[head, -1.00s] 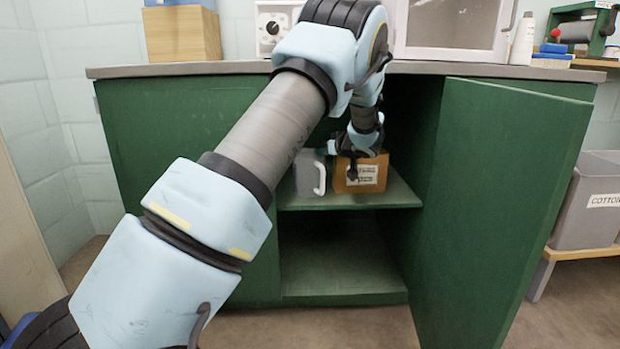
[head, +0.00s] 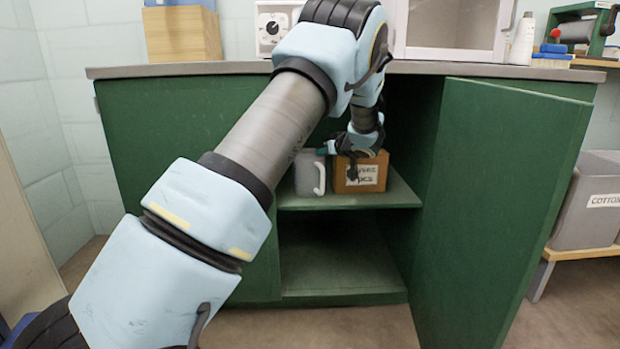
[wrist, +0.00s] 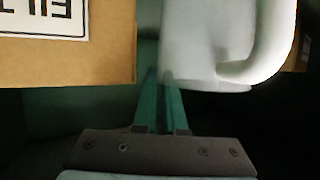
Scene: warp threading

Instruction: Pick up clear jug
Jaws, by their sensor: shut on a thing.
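The clear jug (head: 307,176), greyish with a white handle, stands upright at the left of the cabinet's upper shelf in the head view. In the wrist view, the jug (wrist: 200,45) fills the top middle, its curved handle to the right. My gripper (wrist: 160,74) has its green fingers close together at the jug's left edge, shut on its wall. In the head view, my gripper (head: 324,151) is at the jug's top, partly hidden by my wrist. I cannot tell whether the jug's base touches the shelf.
A brown labelled box (head: 372,182) stands close at the jug's right on the upper shelf (head: 400,196). The open green door (head: 505,200) bounds the right side. The lower shelf (head: 340,275) is empty. The countertop (head: 480,69) is above.

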